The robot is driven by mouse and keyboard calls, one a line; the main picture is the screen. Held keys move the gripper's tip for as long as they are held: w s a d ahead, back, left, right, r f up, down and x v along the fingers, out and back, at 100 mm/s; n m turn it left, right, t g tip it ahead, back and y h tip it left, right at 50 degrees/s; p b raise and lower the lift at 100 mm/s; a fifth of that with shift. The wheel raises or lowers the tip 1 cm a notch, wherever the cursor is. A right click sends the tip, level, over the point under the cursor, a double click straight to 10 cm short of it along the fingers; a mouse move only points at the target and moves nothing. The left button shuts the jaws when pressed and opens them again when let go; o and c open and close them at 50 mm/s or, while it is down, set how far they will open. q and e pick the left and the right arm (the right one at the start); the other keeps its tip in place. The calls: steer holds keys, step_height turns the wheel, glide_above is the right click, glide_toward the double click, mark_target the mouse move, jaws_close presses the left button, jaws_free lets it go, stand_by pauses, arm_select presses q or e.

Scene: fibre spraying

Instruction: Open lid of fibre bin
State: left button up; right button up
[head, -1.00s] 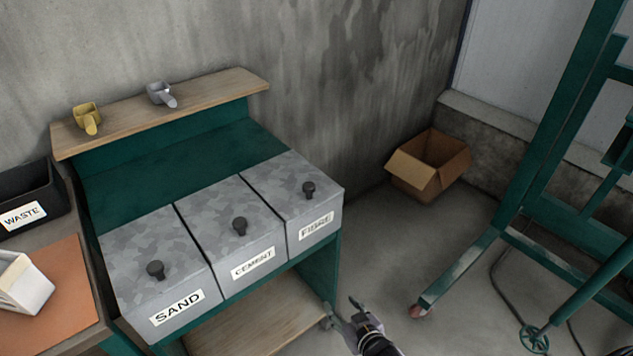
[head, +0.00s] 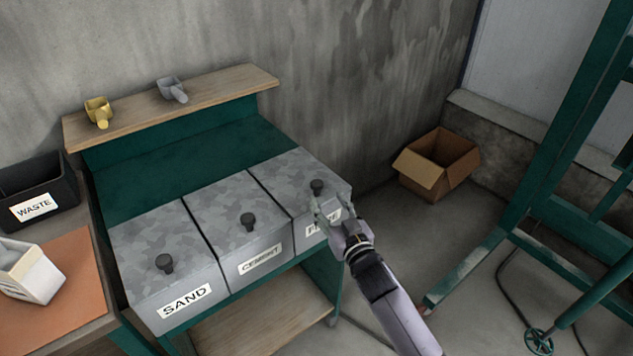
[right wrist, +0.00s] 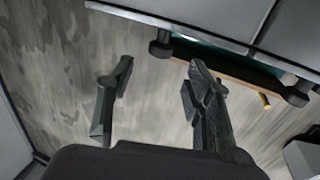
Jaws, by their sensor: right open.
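The fibre bin (head: 303,232) is the rightmost of the grey metal bins in the head view, its label partly hidden by my right gripper. Its flat lid (head: 296,172) is down and carries a dark round knob (head: 317,187). My right gripper (head: 331,208) is open and empty just in front of that knob, over the lid's front edge. In the right wrist view, which looks upside down, the knob (right wrist: 160,45) shows above and between the spread fingers (right wrist: 158,85), apart from them. My left gripper is not in view.
The cement bin (head: 262,264) and sand bin (head: 185,300) stand to the left, lids down with knobs. A wooden shelf (head: 225,92) behind holds a yellow scoop (head: 98,111) and a grey scoop (head: 172,90). An open cardboard box (head: 437,165) and a green frame (head: 545,170) are right.

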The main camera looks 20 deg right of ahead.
mark_target(319, 188)
steer(key=w, duration=0.8)
steer(key=shift+w+a, duration=0.15)
steer(key=shift+a, duration=0.25)
steer(key=shift+c, duration=0.3)
jaws_close()
